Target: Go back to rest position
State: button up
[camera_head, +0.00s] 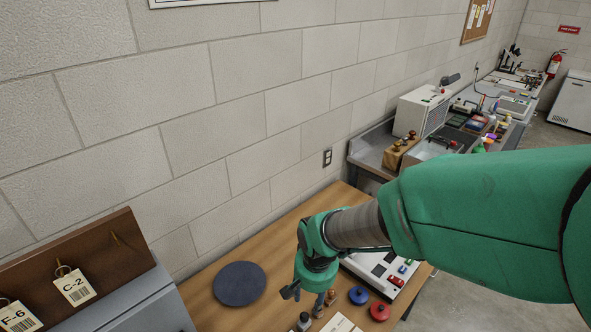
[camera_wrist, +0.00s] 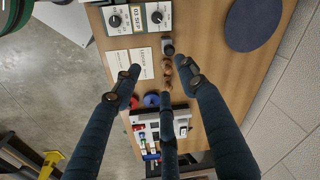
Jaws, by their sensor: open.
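My gripper (camera_head: 306,295) hangs over the wooden table (camera_head: 215,265), pointing down, at the end of my green arm. In the wrist view its dark fingers (camera_wrist: 160,84) are spread apart with nothing held between them. Small brown pieces and a dark-topped piece (camera_wrist: 168,47) on the table show between and beyond the fingertips. In the head view my gripper and arm hide part of the table.
A dark round mat (camera_head: 240,284) lies left of my gripper. A blue round piece (camera_head: 358,295), a red one (camera_head: 380,311) and a white panel (camera_head: 362,270) lie to the right. A tag board (camera_head: 85,262) stands at front left, and a block wall runs behind.

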jog(key=s+d+r+t, duration=0.1)
jog(key=s+d+r, duration=0.2)
jog(key=d+r, duration=0.35)
jog(key=s+d+r+t, duration=0.15)
jog(key=d+r, duration=0.25)
jog(key=r, duration=0.6)
jog(key=s+d+r+t, duration=0.1)
jog(key=s+d+r, duration=0.2)
jog(key=s+r, duration=0.1)
jog(key=s+d+r+n+b, duration=0.1)
jog(key=s+d+r, duration=0.2)
jog(key=s, duration=0.3)
jog(key=shift+s+d+r+t+h, duration=0.2)
jog(key=shift+s+r+t+h, duration=0.15)
jog(key=shift+s+r, duration=0.1)
